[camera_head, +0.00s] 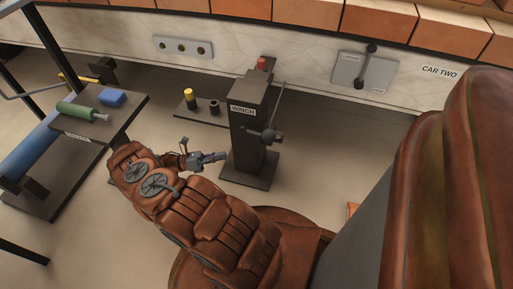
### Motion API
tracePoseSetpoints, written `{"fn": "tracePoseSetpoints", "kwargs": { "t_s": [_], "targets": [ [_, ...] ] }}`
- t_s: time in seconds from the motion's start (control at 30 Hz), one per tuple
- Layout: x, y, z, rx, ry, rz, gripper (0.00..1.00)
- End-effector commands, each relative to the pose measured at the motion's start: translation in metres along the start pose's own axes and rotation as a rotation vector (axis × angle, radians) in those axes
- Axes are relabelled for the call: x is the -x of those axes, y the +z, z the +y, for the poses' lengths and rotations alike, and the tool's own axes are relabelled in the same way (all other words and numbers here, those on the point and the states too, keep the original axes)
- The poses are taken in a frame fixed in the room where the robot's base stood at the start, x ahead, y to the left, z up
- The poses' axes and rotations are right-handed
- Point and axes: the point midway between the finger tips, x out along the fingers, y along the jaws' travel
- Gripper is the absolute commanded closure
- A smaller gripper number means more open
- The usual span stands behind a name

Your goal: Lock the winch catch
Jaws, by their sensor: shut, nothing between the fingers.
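The winch post (243,138) is a dark upright block on a dark base plate, with a "WINCH" label on its front. A lever with a round dark hub (269,136) sits on its right side, and its thin rod rises up and to the right. A red knob (262,63) shows at the top of the post. Which of these parts is the catch, I cannot tell. My gripper (222,156) is shut and empty, low beside the left face of the post. Whether it touches the post is too small to tell.
A dark plate with a yellow-topped peg (189,97) and a black peg stands left of the post. A wall panel (364,72) with a lever is behind right. Floor between is open.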

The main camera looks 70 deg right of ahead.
Motion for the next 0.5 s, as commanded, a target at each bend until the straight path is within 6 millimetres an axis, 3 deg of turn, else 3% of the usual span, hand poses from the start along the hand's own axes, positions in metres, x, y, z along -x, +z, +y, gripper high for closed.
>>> {"fn": "tracePoseSetpoints", "kwargs": {
  "t_s": [0.13, 0.5],
  "targets": [
    [-0.01, -0.005, 0.011, 0.0, -0.016, -0.028, 1.0],
    [-0.021, -0.005, 0.012, 0.004, -0.02, -0.028, 1.0]
  ]
}}
